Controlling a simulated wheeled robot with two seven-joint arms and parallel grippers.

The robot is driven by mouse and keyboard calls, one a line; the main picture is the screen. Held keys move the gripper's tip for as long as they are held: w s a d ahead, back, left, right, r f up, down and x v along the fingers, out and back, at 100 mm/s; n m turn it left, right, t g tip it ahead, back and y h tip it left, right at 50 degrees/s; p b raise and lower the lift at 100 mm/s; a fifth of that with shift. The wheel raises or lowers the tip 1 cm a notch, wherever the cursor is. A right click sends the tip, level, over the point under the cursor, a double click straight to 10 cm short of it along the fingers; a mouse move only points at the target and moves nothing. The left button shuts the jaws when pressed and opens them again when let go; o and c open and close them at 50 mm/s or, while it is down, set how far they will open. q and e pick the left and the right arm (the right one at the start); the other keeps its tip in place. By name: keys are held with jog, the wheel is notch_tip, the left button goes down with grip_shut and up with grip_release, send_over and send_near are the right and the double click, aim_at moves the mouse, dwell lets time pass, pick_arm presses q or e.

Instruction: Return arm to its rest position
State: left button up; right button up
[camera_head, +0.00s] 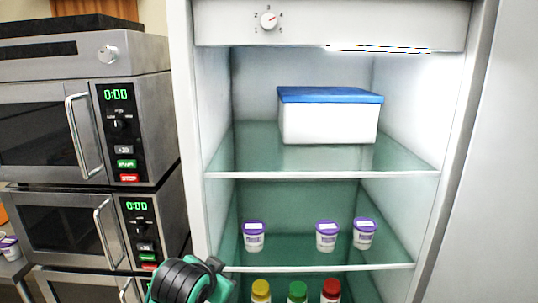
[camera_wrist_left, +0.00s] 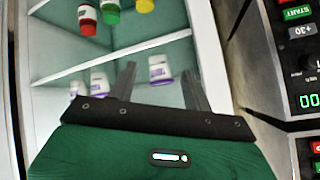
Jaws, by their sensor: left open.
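My left arm (camera_head: 190,281), black and green, rises at the bottom of the head view, in front of the fridge's left side; its fingers do not show there. In the left wrist view, turned nearly upside down, my left gripper (camera_wrist_left: 160,82) is open. A white cup with a purple lid (camera_wrist_left: 160,70) appears between its two dark fingers; I cannot tell how far beyond the tips it stands. This looks like the left cup (camera_head: 253,236) on the fridge's middle shelf (camera_head: 290,258). My right gripper is in neither view.
Two more purple-lidded cups, a middle one (camera_head: 327,236) and a right one (camera_head: 364,233), share that shelf. A blue-lidded white box (camera_head: 330,118) sits above. Bottles with yellow, green (camera_head: 297,291) and red caps stand below. Stacked ovens (camera_head: 90,120) flank the fridge on the left.

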pick_arm(q)
jog(key=s+a+f+n+g, duration=0.1)
jog(key=s+a+f, duration=0.2)
jog(key=s+f, duration=0.35)
jog(key=s+a+f+n+g, duration=0.1)
jog(key=s+a+f+g, duration=0.1)
jog(key=s+f, duration=0.45)
jog(key=s+a+f+n+g+y, duration=0.1)
jog(key=s+a+f+g, duration=0.15)
jog(key=s+f, duration=0.5)
jog(key=s+a+f+n+g+y, duration=0.15)
jog(key=s+a+f, duration=0.25)
jog(key=s, duration=0.6)
jog(key=s+d+f+x, duration=0.1)
jog(key=s+x, duration=0.2)
jog(key=x, duration=1.2)
jog(key=s+d+f+x, duration=0.1)
jog(key=s+x, duration=0.3)
jog(key=x, duration=1)
jog(key=s+a+f, duration=0.1)
jog(key=s+f, duration=0.8)
jog(key=f, duration=0.1)
jog(key=s+a+f+g, duration=0.1)
jog(key=s+a+f, duration=0.1)
jog(key=s+f, duration=0.8)
jog(key=shift+s+a+g+h, duration=0.3)
jog(key=shift+h, duration=0.05)
